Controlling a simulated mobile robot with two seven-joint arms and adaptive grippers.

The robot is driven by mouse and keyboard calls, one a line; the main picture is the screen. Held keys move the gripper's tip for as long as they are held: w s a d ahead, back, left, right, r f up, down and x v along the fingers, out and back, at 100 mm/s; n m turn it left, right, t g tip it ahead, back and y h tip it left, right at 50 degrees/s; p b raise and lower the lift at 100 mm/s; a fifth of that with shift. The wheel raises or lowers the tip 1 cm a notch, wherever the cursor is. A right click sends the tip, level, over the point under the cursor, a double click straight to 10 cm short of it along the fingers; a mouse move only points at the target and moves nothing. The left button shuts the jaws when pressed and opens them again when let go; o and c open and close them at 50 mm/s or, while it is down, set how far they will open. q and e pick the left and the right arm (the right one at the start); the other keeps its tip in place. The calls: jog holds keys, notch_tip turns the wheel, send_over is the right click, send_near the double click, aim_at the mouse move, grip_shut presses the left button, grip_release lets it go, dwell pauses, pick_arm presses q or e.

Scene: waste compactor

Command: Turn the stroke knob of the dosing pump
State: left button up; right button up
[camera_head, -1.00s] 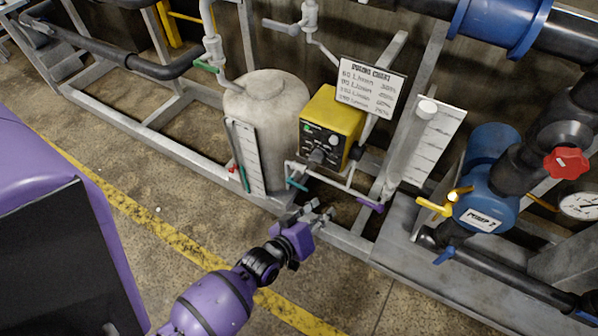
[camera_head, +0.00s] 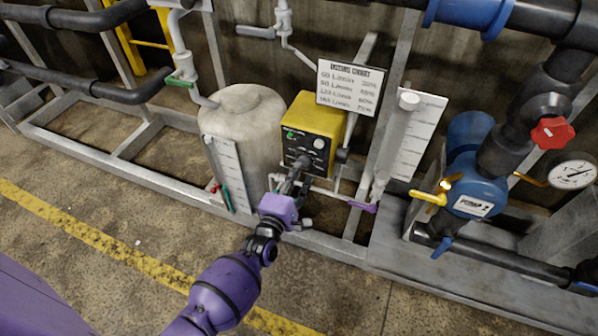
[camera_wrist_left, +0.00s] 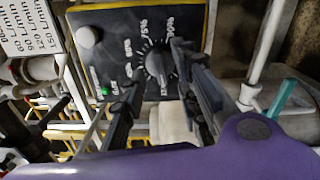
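The dosing pump (camera_head: 313,118) is a yellow box with a dark front panel, right of the pale tank. Its black stroke knob (camera_wrist_left: 157,62) sits inside a percent scale in the left wrist view. In the head view the knob is low on the panel and partly covered by my gripper. My left gripper (camera_head: 296,177) is in front of the panel, pointing at the knob. In the left wrist view its fingers (camera_wrist_left: 158,70) are open, one on each side of the knob. I cannot tell whether they touch it. My right gripper is out of view.
A dosing chart (camera_head: 346,88) hangs above the pump's right side. A pale tank (camera_head: 232,112) with a level scale stands at left. Pipes with a purple-handled valve (camera_head: 362,206) run beside and below the pump. The floor in front is clear.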

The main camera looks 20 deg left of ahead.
pick_arm(q)
jog(key=shift+w, duration=0.95)
jog(key=shift+c, duration=0.5)
grip_shut()
